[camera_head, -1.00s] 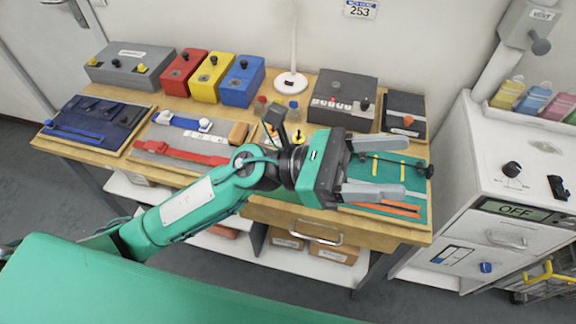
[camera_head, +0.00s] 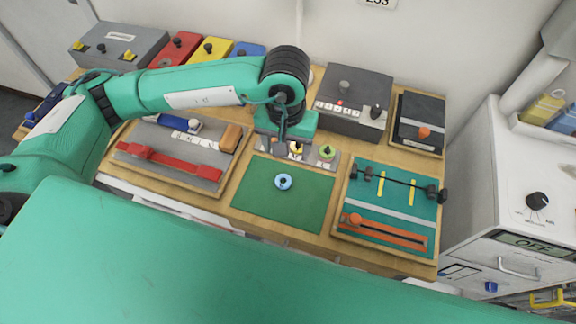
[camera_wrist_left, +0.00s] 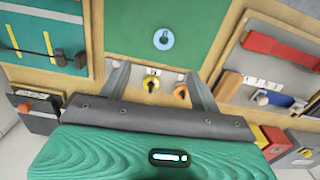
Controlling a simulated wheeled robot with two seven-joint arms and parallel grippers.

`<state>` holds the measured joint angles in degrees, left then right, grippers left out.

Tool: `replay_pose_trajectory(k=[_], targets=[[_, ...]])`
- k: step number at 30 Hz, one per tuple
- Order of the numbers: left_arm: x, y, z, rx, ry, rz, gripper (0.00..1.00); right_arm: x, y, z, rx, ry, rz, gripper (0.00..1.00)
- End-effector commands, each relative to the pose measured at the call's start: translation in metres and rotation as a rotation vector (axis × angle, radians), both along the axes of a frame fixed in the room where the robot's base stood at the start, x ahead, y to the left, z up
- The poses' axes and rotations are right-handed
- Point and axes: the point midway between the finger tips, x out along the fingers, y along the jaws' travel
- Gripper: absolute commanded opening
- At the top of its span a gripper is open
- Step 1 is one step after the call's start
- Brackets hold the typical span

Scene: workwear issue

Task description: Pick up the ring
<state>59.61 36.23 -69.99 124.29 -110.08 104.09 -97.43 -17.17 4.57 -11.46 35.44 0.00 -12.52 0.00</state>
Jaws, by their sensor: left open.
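A light blue ring (camera_head: 283,181) with a dark centre lies flat on the green mat (camera_head: 265,212) at the front middle of the bench. It also shows in the left wrist view (camera_wrist_left: 163,39), above the fingertips in the picture. My left gripper (camera_head: 292,150) points down behind the mat, by a small strip with yellow and orange round pieces, and partly hides that strip. In the left wrist view my left gripper (camera_wrist_left: 160,72) has its two fingers wide apart with nothing held between them. It is apart from the blue ring. My right gripper is out of view.
A yellow-green round piece (camera_head: 327,152) sits right of the gripper. A teal board (camera_head: 362,210) with a black bar and an orange slider is to the right. A grey board (camera_head: 165,168) with a red bar is to the left. A dark grey box (camera_head: 352,94) stands behind.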

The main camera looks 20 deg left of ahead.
Motion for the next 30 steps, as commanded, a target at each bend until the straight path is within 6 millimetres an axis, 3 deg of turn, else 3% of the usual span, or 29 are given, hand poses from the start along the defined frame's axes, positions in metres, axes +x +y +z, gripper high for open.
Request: replay_pose_trajectory(k=[12, 20, 30], targets=[[-0.001, 0.0, -0.071, -0.001, 0.006, 0.002, 0.64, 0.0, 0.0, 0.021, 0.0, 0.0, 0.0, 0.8], [-0.001, 0.003, -0.087, -0.001, 0.007, 0.002, 0.64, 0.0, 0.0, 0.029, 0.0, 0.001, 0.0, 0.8], [0.002, 0.008, -0.129, -0.001, 0.005, 0.002, 0.64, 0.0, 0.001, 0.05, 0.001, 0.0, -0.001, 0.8]])
